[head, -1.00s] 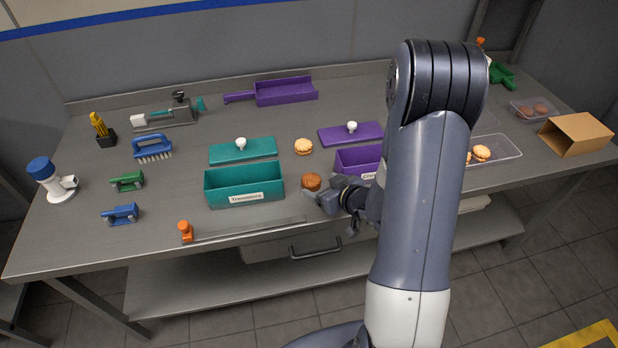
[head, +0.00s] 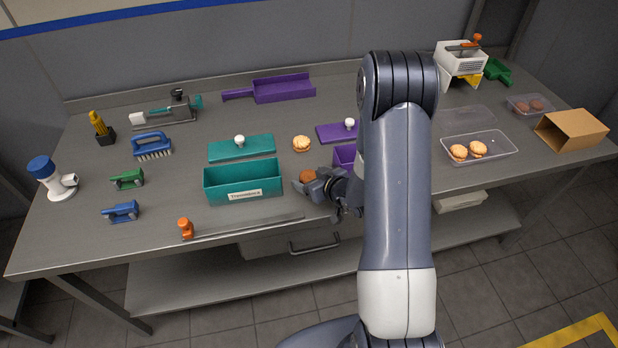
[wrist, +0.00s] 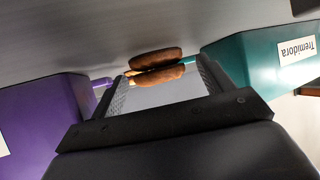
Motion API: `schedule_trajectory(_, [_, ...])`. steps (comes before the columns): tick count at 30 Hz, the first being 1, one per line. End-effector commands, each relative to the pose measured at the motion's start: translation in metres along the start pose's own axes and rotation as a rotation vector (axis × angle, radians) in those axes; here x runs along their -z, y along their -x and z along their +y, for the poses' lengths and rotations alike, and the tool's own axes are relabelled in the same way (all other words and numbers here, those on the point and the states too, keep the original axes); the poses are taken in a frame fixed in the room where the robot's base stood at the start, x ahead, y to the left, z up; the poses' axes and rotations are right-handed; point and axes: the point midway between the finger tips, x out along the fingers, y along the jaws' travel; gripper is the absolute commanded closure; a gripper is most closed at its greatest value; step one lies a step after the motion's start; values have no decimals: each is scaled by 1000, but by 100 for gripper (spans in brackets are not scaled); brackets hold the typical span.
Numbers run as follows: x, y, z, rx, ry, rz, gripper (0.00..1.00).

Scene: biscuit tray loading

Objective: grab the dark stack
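The dark stack (head: 307,176) is a small reddish-brown biscuit stack standing between the teal box (head: 243,184) and the purple box (head: 344,157) in the head view. My gripper (head: 318,185) is right beside it, low over the table, and partly covers it. In the wrist view the dark stack (wrist: 155,58) lies just ahead, around the ends of my spread fingers (wrist: 162,85). The fingers look open, with a gap between them; I cannot tell whether either touches it. A lighter brown band shows just below the dark biscuit there.
A pale stack (head: 301,143) stands behind. The teal lid (head: 241,149) and purple lid (head: 337,132) lie behind their boxes. A clear tray (head: 505,147) with two pale stacks is at right. An orange-ended bar (head: 240,229) lies along the front edge.

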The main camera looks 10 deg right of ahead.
Motion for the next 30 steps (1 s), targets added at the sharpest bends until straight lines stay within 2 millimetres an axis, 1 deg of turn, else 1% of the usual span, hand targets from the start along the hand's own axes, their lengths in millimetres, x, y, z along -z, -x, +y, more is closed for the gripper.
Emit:
schedule_trajectory(1, [0, 0, 0, 0, 0, 0, 29])
schedule_trajectory(2, [0, 0, 0, 0, 0, 0, 31])
schedule_trajectory(11, [0, 0, 0, 0, 0, 0, 56])
schedule_trajectory(23, [2, 1, 0, 0, 0, 1, 57])
schedule_trajectory(26, [8, 4, 0, 0, 1, 3, 57])
schedule_trajectory(30, [25, 13, 1, -2, 3, 4, 57])
